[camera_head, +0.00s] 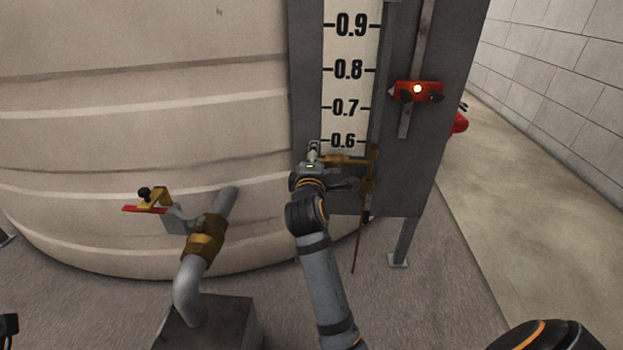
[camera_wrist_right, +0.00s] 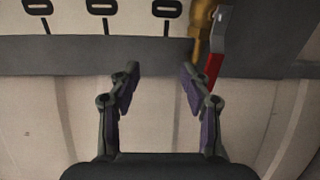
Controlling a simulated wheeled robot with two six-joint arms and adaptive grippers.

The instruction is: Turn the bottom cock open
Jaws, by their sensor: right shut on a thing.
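The bottom cock (camera_head: 345,160) is a brass fitting at the foot of the level gauge, just below the 0.6 mark. In the right wrist view its brass body (camera_wrist_right: 203,38) and red lever (camera_wrist_right: 214,68) are at the upper right. My right gripper (camera_head: 313,155) is at the cock, on its left side. In the right wrist view my right gripper (camera_wrist_right: 160,72) has its fingertips some way apart, with the red lever beside the right fingertip. It is shut on the cock, but the exact contact is hard to see.
The white gauge scale (camera_head: 347,80) stands in a grey frame before a large pale tank (camera_head: 140,90). A red slider (camera_head: 417,92) is to its right. A brass valve with a red handle (camera_head: 145,208) sits on a pipe at left. Floor at right is clear.

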